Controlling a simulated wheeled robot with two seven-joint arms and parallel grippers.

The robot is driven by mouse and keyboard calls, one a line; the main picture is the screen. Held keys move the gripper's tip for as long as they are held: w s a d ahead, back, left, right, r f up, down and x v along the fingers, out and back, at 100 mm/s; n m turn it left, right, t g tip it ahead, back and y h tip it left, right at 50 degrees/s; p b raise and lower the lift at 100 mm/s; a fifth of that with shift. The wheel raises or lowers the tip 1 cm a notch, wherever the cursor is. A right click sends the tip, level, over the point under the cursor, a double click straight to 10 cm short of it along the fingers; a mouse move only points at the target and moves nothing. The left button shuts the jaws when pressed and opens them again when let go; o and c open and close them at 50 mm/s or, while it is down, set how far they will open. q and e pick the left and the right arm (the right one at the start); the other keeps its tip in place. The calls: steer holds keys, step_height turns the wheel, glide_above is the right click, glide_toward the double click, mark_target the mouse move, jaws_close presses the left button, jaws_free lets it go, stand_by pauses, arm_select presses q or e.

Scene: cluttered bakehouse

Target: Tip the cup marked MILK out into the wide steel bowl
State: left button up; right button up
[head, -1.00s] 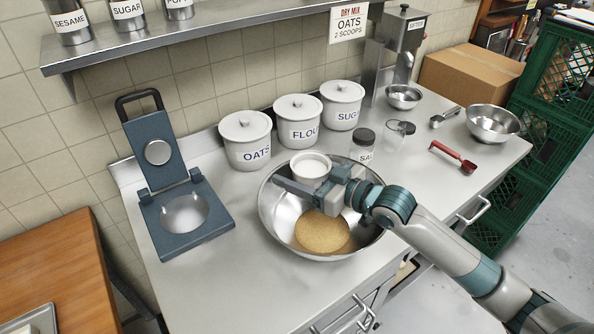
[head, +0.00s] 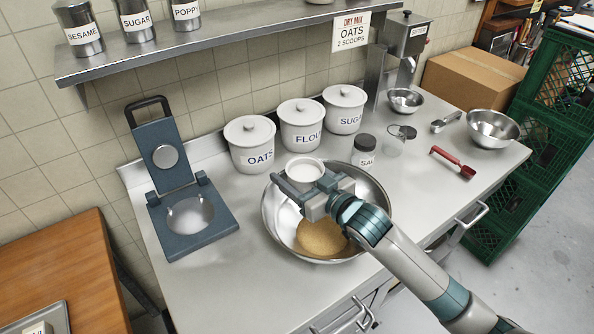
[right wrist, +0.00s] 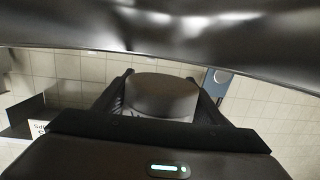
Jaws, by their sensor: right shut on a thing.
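My right gripper (head: 306,184) is shut on a white cup (head: 305,168), held over the back left part of the wide steel bowl (head: 380,204). In the head view the cup's pale round top shows and it looks near upright; its front is hidden behind my gripper, so no marking is readable. In the right wrist view the cup (right wrist: 162,96) sits between the two fingers, in shadow. The bowl holds a tan grainy heap (head: 322,238) at its bottom. No stream from the cup shows. My left gripper is not in view.
Lidded jars marked OATS (head: 250,146), FLOUR (head: 301,126) and SUGAR (head: 344,109) stand behind the bowl, with a salt jar (head: 364,152) close by. A blue hinged press (head: 190,230) is at left. A red scoop (head: 453,163) and smaller steel bowls (head: 493,128) are at right.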

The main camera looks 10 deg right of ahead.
mark_target(314, 172)
steer(key=shift+w+d+r+m+t+h, duration=0.15)
steer(key=shift+m+t+h, duration=0.1)
steer(key=shift+m+h, duration=0.2)
steer(key=shift+w+a+r+m+t+h, duration=0.15)
steer(key=shift+m+t+h, duration=0.1)
steer(key=shift+m+h, duration=0.15)
steer(key=h, duration=0.1)
steer(key=d+m+h, duration=0.1)
steer(key=m+t+h, duration=0.1)
steer(key=h, duration=0.1)
steer(key=shift+w+d+r+m, duration=0.2)
steer(key=shift+w+r+m, duration=0.05)
steer(key=shift+w, duration=0.05)
steer(key=m+h, duration=0.1)
steer(key=h, duration=0.1)
steer(key=d+r+m+h, duration=0.1)
steer(key=s+d+r+m+h, duration=0.1)
steer(key=m+h, duration=0.1)
steer(key=shift+d+r+h, duration=0.15)
steer(key=shift+d+h, duration=0.05)
steer(key=shift+h, duration=0.15)
steer(key=shift+s+d+r+m+g+h, duration=0.4)
steer(key=shift+s+d+m+g+h, duration=0.15)
steer(key=shift+h, duration=0.25)
steer(key=shift+w+f, duration=0.1)
steer(key=shift+a+f+b, duration=0.1)
steer(key=shift+f+b, duration=1.6)
steer(key=shift+f, duration=0.2)
steer(key=shift+r, duration=0.15)
